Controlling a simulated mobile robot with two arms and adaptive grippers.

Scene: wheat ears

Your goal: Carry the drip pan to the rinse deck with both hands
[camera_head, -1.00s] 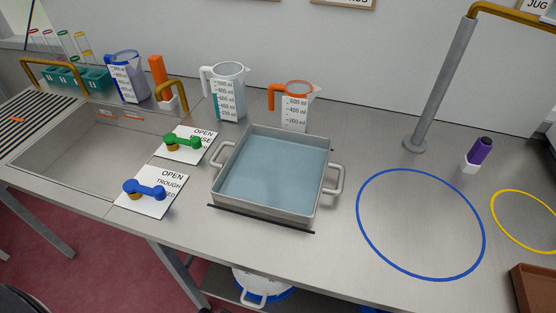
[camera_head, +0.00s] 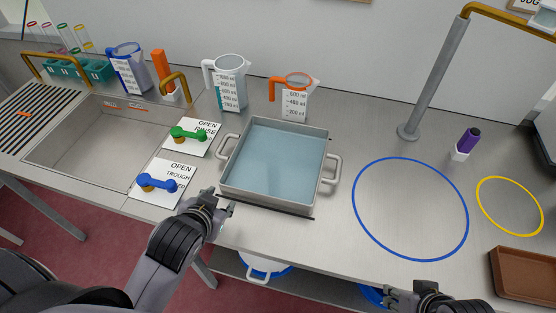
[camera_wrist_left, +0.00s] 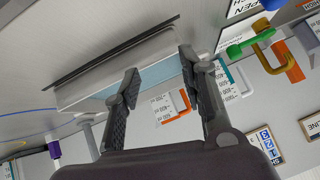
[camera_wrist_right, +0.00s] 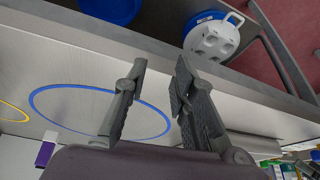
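The drip pan (camera_head: 274,202) is a square grey pan with pale blue liquid inside. It sits level on the steel bench, with a loop handle on its left side (camera_head: 226,148) and one on its right side (camera_head: 333,170). My left gripper (camera_head: 226,208) is open and empty, near the pan's front left corner and apart from the handles. Its open fingers also show in the left wrist view (camera_wrist_left: 160,82). My right gripper (camera_head: 392,297) is open and empty at the bench's front edge, right of the pan; its fingers show in the right wrist view (camera_wrist_right: 158,85). No surface is labelled rinse deck.
A sink (camera_head: 100,145) and ribbed drainboard (camera_head: 32,112) lie left. Green (camera_head: 188,134) and blue (camera_head: 158,182) valve levers stand left of the pan. Two measuring jugs (camera_head: 228,88) (camera_head: 294,100) stand behind it. A blue ring (camera_head: 355,205) marks clear bench to the right.

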